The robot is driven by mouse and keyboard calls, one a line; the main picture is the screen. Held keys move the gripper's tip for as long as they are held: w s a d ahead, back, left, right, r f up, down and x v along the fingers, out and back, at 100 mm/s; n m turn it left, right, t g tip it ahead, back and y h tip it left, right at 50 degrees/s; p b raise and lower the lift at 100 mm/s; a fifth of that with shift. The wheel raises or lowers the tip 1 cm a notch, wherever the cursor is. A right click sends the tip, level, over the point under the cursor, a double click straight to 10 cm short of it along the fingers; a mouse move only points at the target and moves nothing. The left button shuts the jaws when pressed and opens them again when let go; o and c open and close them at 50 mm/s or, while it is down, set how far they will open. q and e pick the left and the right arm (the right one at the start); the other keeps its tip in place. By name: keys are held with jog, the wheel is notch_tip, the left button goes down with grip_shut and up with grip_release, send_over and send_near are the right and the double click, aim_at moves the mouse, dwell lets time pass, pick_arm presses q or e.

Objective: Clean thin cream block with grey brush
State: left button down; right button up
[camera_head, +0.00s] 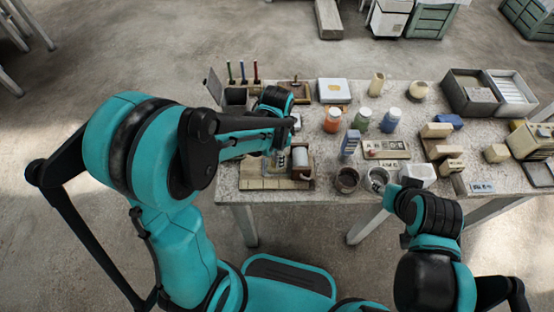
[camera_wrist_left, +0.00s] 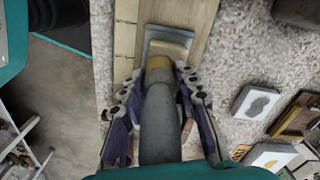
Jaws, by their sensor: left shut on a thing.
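My left gripper (camera_wrist_left: 160,100) is shut on the grey brush (camera_wrist_left: 160,125), with one purple-grey finger on each side of its thick handle. The brush's tan collar (camera_wrist_left: 159,73) points toward a thin cream block (camera_wrist_left: 171,49) with a grey surround, lying on a wooden board (camera_wrist_left: 190,15). The brush end is close to the block; I cannot tell whether they touch. In the head view the left gripper (camera_head: 284,138) is over the table's left part, and the arm hides much there. My right gripper (camera_head: 402,194) is near the front edge, its fingers unclear.
The speckled table (camera_head: 240,172) is crowded. Orange (camera_head: 332,122), green (camera_head: 361,122) and blue (camera_head: 389,122) jars stand mid-table. A dark cup (camera_head: 347,179) and a metal cup (camera_head: 377,178) stand near the front edge. Cream blocks (camera_head: 437,130) and trays (camera_head: 470,92) are at right.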

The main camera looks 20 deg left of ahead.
pick_arm(q)
jog(key=shift+w+a, duration=0.2)
jog(key=shift+w, duration=0.55)
jog(key=shift+w+a, duration=0.2)
jog(key=shift+w, duration=0.55)
jog(key=shift+s, duration=0.1)
jog(key=shift+s+d+r+p, duration=0.25)
jog(key=shift+s+r, duration=0.15)
jog(key=shift+s, duration=0.15)
jog(key=shift+s+d+r+p, duration=0.1)
jog(key=shift+s+r+p, duration=0.2)
jog(key=shift+s, duration=0.2)
jog(key=shift+f, duration=0.15)
jog(key=shift+f+b, duration=0.65)
jog(key=shift+b, duration=0.15)
